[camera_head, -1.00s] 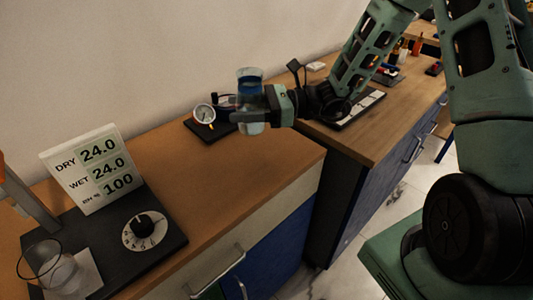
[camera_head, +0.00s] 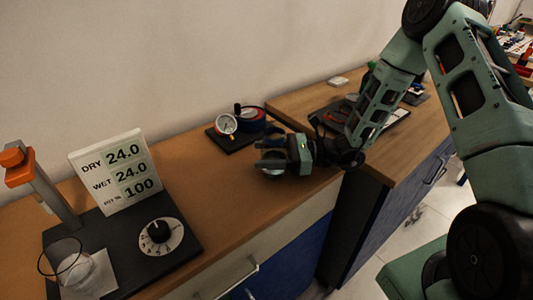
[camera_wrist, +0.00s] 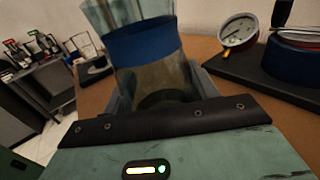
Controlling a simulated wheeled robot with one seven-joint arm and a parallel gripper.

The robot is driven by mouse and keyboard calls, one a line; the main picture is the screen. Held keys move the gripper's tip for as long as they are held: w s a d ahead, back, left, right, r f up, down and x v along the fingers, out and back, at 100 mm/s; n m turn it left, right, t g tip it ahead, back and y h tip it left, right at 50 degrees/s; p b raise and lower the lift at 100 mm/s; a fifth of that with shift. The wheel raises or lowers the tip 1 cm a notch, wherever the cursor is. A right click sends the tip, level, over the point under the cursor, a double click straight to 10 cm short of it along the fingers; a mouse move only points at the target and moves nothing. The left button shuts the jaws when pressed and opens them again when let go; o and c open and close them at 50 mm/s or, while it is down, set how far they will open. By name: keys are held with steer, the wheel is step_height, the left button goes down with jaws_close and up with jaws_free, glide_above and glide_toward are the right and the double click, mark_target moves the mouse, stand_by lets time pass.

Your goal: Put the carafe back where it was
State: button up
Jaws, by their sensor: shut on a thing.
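The carafe is a clear glass vessel with a blue band; it shows in the wrist view (camera_wrist: 145,48) between the fingers of my gripper (camera_wrist: 155,90). In the head view my gripper (camera_head: 268,156) is low over the front part of the brown counter, in front of the gauge stand. The fingers are shut around the carafe. In the head view the fingers hide most of the carafe, and I cannot tell whether its base touches the counter.
A dial gauge (camera_head: 226,124) and a blue round part (camera_head: 252,120) stand on a dark base behind my gripper. The counter (camera_head: 205,180) between is clear.

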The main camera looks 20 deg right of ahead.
steer(key=shift+f, duration=0.15)
steer(key=o, duration=1.2)
steer(key=shift+r, duration=0.2)
steer(key=b+v, duration=0.1)
steer(key=v, duration=1.1)
steer(key=shift+b, duration=0.4)
